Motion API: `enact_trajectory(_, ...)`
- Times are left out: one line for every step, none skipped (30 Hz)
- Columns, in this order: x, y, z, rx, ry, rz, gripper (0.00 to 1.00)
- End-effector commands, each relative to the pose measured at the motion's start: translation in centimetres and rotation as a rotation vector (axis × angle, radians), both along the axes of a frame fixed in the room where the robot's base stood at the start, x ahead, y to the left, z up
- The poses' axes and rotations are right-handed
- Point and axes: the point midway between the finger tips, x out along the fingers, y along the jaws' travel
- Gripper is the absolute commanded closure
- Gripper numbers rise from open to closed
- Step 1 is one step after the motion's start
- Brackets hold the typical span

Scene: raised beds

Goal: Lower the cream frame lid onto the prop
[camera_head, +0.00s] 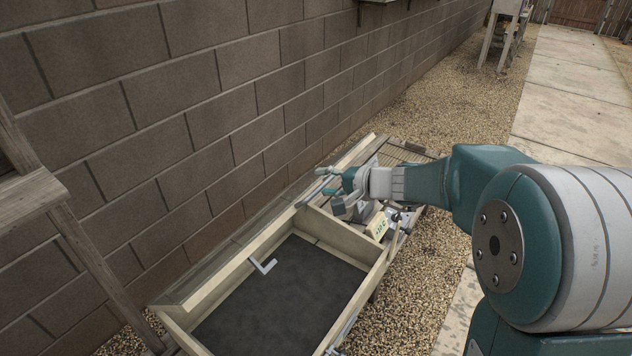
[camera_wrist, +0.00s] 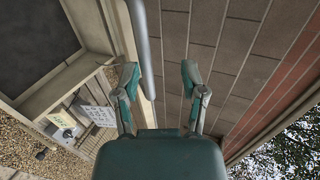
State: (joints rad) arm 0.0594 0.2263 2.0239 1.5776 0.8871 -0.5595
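The cream frame (camera_head: 342,236) is an open-topped wooden box with a dark bed inside. A pale L-shaped piece, perhaps the prop (camera_head: 262,265), shows over the dark bed near the wall-side edge. A long cream-edged panel that looks like the raised lid (camera_head: 222,279) runs along the wall side; how far it is tilted is hard to tell. My gripper (camera_head: 330,181) is open above the frame's far end. In the wrist view my gripper (camera_wrist: 160,76) has its fingers apart, with a grey bar (camera_wrist: 141,45) passing beside the left finger; contact cannot be told.
A small box with a green display (camera_head: 378,225) stands at the frame's far right corner. A slatted surface (camera_head: 400,152) lies beyond. The block wall (camera_head: 200,130) is close on the left. A wooden stand (camera_head: 30,195) is at the left edge.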

Motion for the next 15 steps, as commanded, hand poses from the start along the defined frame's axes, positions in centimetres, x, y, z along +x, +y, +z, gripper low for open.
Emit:
enact_trajectory(-0.5, -1.1, 0.7, 0.001, -0.006, -0.005, 0.49)
enact_trajectory(-0.9, -1.6, 0.9, 0.001, -0.006, -0.006, 0.49)
enact_trajectory(-1.3, -2.2, 1.2, 0.0, -0.005, -0.005, 0.49)
enact_trajectory(-1.7, -2.7, 1.5, 0.0, -0.005, -0.005, 0.49)
enact_trajectory(-2.0, -3.2, 1.7, 0.001, -0.004, -0.006, 0.49)
enact_trajectory(-2.4, -3.7, 1.9, 0.0, -0.003, -0.005, 0.49)
enact_trajectory(-2.7, -4.2, 2.2, -0.001, -0.002, -0.006, 0.49)
enact_trajectory(-3.0, -4.5, 2.3, -0.001, -0.003, -0.005, 0.49)
enact_trajectory(-3.3, -5.0, 2.6, -0.001, -0.002, -0.003, 0.49)
enact_trajectory(-3.5, -5.3, 2.7, -0.001, -0.001, -0.004, 0.49)
enact_trajectory(-3.8, -5.6, 2.9, -0.001, -0.001, -0.004, 0.49)
enact_trajectory(-4.0, -5.8, 3.0, -0.001, -0.001, -0.003, 0.49)
enact_trajectory(-4.2, -6.0, 3.1, -0.001, 0.0, -0.002, 0.49)
enact_trajectory(-4.3, -6.2, 3.1, -0.001, 0.001, -0.001, 0.49)
enact_trajectory(-4.4, -6.3, 3.2, -0.001, 0.002, -0.001, 0.49)
